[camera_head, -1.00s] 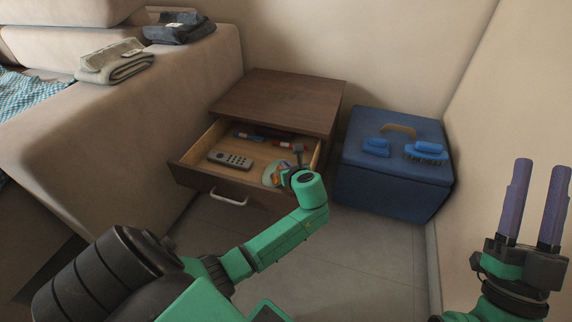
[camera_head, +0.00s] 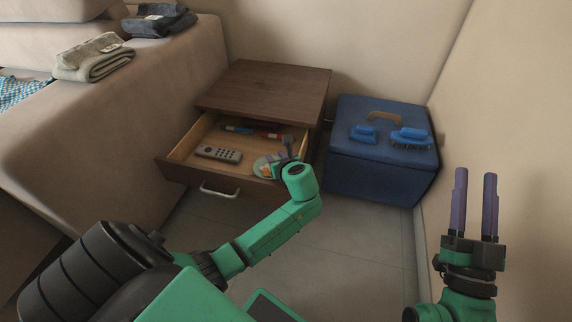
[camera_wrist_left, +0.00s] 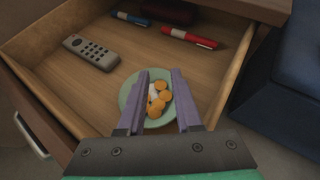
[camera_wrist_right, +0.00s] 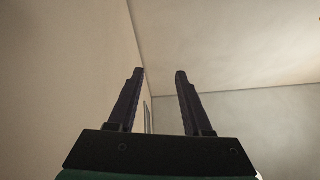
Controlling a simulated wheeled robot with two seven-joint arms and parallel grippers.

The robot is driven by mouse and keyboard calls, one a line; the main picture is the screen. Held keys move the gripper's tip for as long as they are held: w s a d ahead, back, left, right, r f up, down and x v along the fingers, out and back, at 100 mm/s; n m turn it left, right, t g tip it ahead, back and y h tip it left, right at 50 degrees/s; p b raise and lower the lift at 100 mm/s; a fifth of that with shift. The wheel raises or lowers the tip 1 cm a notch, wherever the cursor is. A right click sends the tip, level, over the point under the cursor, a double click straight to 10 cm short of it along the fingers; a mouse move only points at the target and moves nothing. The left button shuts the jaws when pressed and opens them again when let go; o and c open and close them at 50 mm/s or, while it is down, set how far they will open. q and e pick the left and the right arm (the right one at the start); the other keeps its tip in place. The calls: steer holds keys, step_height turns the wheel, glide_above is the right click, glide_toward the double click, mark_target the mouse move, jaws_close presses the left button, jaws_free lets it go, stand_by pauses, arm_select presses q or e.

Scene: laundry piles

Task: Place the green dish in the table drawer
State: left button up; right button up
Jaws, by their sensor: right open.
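The green dish (camera_wrist_left: 128,97) is a small pale-green round plate with several orange pieces on it. It lies in the right front part of the open table drawer (camera_head: 180,174), in the head view (camera_head: 261,166) partly hidden by my left arm. My left gripper (camera_wrist_left: 160,73) is over the dish, its fingers apart on either side of the orange pieces. My right gripper (camera_head: 475,178) is open and empty, pointing up at the right, away from the drawer.
The drawer also holds a grey remote (camera_wrist_left: 91,52), a blue pen (camera_wrist_left: 132,18) and a red pen (camera_wrist_left: 188,37). A blue box (camera_head: 376,180) with two blue brushes on its lid stands right of the wooden table (camera_head: 265,85). A sofa (camera_head: 110,130) with folded cloths is at the left.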

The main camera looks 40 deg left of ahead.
arm_select(q)
steer(key=p+v, duration=0.1)
steer(key=v, duration=0.1)
steer(key=shift+s+d+r, duration=0.15)
steer(key=shift+d+r, duration=0.05)
steer(key=shift+d, duration=0.05)
arm_select(e)
step_height(320, 180, down, 13)
steer(key=s+a+m+g+h, duration=0.1)
steer(key=s+g, duration=0.1)
steer(key=g, duration=0.2)
arm_select(q)
steer(key=p+v, duration=0.4)
steer(key=v, duration=0.3)
steer(key=shift+s+d+r, duration=0.2)
steer(key=shift+d, duration=0.05)
arm_select(e)
steer(key=s+a+f+g+h, duration=0.1)
steer(key=s+f+g, duration=0.6)
steer(key=s+f, duration=0.4)
step_height(320, 180, down, 4)
steer(key=shift+a+f, duration=0.1)
steer(key=shift+a, duration=0.1)
